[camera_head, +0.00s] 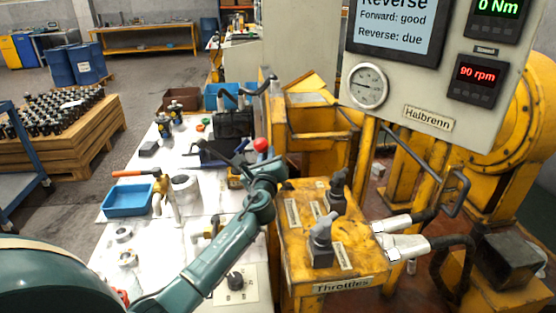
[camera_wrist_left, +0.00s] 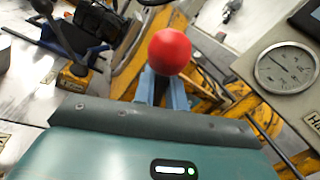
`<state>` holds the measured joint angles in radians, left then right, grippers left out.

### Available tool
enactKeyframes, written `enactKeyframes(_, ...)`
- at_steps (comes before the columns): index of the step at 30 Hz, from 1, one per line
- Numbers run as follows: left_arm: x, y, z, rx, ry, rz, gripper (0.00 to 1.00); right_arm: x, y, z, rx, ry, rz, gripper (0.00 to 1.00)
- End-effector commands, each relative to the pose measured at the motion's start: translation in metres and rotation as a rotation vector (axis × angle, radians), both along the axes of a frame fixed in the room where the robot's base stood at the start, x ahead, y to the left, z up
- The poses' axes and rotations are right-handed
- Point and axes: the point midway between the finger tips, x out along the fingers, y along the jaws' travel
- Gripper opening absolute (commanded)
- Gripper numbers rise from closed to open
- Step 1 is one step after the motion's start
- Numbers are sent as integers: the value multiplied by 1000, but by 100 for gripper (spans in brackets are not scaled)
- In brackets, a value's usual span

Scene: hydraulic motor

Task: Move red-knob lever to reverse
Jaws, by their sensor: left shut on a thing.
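The red knob (camera_head: 261,145) of the lever shows just above my left gripper (camera_head: 262,159) in the head view. In the left wrist view the red knob (camera_wrist_left: 170,52) stands between and beyond the bluish fingers of my left gripper (camera_wrist_left: 163,90), which are shut on the lever. The lever's shaft and base are hidden behind my gripper and wrist. A screen (camera_head: 397,30) at the top right reads "Reverse", "Forward: good", "Reverse: due". My right gripper is not in view.
A second, dark-handled lever on a yellow base (camera_wrist_left: 75,77) stands to the left of my gripper. The yellow "Throttles" box (camera_head: 300,265) with grey handles is beside my forearm. A display (camera_head: 477,80) reads 90 rpm. A blue tray (camera_head: 128,200) and loose parts lie on the white bench.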

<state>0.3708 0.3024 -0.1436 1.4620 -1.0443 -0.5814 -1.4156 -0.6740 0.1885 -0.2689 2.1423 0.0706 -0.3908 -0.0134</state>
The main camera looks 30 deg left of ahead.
Motion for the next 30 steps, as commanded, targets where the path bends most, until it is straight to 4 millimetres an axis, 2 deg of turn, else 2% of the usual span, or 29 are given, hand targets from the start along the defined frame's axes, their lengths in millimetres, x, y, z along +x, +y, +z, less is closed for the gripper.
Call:
enactKeyframes(9, -2, 2, -3, -17, -3, 3, 0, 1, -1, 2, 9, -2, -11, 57)
enactKeyframes(10, -2, 2, -3, -17, -3, 3, 15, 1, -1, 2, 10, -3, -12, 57)
enactKeyframes(16, -2, 2, -2, -14, -4, 3, 31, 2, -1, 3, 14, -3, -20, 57)
enactKeyframes(25, -4, 0, -2, -12, -5, 2, 32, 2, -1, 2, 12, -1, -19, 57)
enactKeyframes(30, -23, -10, -4, -12, -3, 0, 32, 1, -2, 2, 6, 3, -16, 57)
